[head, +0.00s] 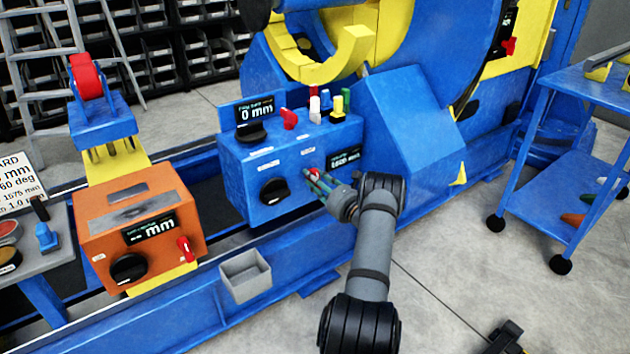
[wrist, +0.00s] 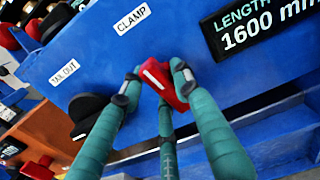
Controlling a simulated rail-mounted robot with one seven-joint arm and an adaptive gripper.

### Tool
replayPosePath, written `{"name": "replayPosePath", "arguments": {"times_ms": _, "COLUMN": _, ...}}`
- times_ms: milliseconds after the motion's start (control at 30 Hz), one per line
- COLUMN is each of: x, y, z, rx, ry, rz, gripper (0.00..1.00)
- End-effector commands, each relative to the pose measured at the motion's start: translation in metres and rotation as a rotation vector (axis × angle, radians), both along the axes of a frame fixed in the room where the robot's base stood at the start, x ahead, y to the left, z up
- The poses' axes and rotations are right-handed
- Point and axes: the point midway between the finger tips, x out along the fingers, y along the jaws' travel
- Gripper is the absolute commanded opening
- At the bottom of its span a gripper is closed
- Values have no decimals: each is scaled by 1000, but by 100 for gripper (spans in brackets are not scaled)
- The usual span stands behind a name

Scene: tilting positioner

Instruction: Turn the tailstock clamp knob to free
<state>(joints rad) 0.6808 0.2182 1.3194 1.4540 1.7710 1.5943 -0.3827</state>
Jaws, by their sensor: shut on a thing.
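The clamp knob is a red lever knob with a white line (wrist: 166,82), just below the CLAMP label (wrist: 131,19) on the blue control box (head: 240,165). In the head view only a little of its red shows between my fingers. My gripper (head: 315,180) reaches the box's front face from the right. In the wrist view my gripper (wrist: 156,86) has its green fingers closed around the knob, one on each side and a third below. The white line runs slantwise on the knob's face. No lock or free marking can be read.
A black knob (head: 273,191) sits left of the clamp knob, by the TAIL OUT label (wrist: 65,72). The 1600 mm length display (head: 345,160) is to the right. Several switches stand on top, including a red lever (head: 289,119). An orange unit (head: 105,235) and grey bin (head: 245,277) are left.

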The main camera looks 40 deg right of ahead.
Motion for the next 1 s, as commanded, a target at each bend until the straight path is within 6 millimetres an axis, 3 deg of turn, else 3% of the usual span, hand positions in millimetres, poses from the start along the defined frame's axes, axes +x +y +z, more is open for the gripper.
{"name": "replayPosePath", "arguments": {"times_ms": 1000, "x": 2, "y": 7, "z": -19, "rx": -960, "ry": 37, "rz": 11, "gripper": 5}}
